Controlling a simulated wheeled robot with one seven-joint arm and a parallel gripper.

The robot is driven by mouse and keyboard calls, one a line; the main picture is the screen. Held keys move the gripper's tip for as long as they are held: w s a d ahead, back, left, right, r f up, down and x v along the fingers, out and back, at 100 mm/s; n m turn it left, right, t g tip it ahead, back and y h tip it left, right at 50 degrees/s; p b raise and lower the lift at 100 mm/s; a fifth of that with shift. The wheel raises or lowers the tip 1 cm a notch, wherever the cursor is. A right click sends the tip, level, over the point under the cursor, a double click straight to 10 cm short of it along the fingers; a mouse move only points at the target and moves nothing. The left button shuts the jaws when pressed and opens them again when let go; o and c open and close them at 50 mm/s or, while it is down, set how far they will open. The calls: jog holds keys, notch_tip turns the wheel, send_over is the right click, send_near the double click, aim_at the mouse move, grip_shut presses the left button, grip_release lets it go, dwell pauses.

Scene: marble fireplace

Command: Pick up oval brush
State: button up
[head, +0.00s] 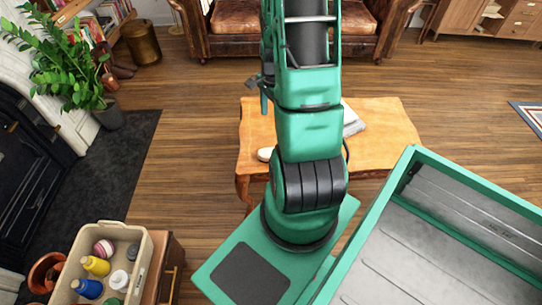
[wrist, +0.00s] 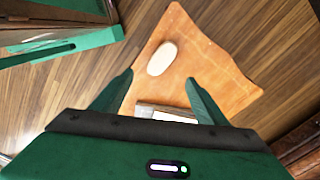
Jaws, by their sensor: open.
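The oval brush, a pale oval (head: 265,154), lies on the wooden table (head: 385,130), at its left side in the head view and partly hidden behind my arm. In the wrist view the oval brush (wrist: 162,58) lies on the orange-brown tabletop (wrist: 215,60), slightly tilted in the picture. My gripper (wrist: 159,77) is open and empty above the table, with the brush in the picture just beyond and between its fingertips. The gap in height between them is hard to tell. In the head view my gripper is not clearly visible.
A book or paper stack (head: 352,120) lies on the table and shows under my gripper in the wrist view (wrist: 165,112). A brown leather sofa (head: 235,17) stands behind. A beige bin (head: 147,262) with bottles and a ball stands front left.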

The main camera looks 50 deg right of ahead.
jog(key=f+m, duration=0.2)
jog(key=f, duration=0.3)
jog(key=d+f+m, duration=0.1)
jog(key=f+m, duration=0.1)
jog(key=f, duration=0.4)
jog(key=f+m, duration=0.2)
jog(key=f, duration=0.4)
jog(key=shift+w+d+t+y, duration=0.35)
jog(key=shift+d+t+y, duration=0.05)
jog(key=shift+a+f, duration=0.2)
jog(key=shift+f, duration=2.45)
jog(key=c, duration=1.3)
jog(key=shift+r, duration=0.2)
